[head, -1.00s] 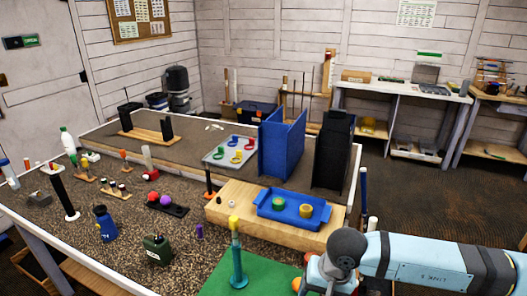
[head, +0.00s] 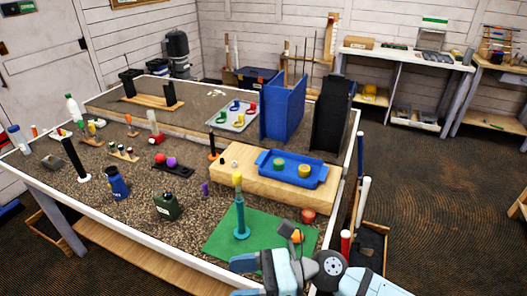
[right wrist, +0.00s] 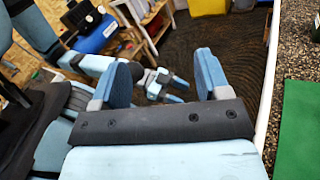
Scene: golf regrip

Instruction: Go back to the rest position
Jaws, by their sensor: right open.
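My right arm enters the head view at the bottom right, its light-blue links folded low in front of the table's near edge; its fingertips are hard to make out there. In the right wrist view my right gripper (right wrist: 165,80) is open, with two blue fingers apart and nothing between them. Beyond the fingers lies brown floor, with the table edge at the right. A smaller light-blue arm end (right wrist: 162,85) shows behind the fingers; it looks like my left gripper, too small to tell its jaws. My left arm is not visible in the head view.
A green mat (head: 215,240) with a teal post (head: 241,218) under a yellow top lies near the arm. A red-topped round piece (head: 308,216) and an orange-and-black item (head: 291,232) sit close by. A blue tray (head: 262,163) rests on a wooden block. Floor at right is open.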

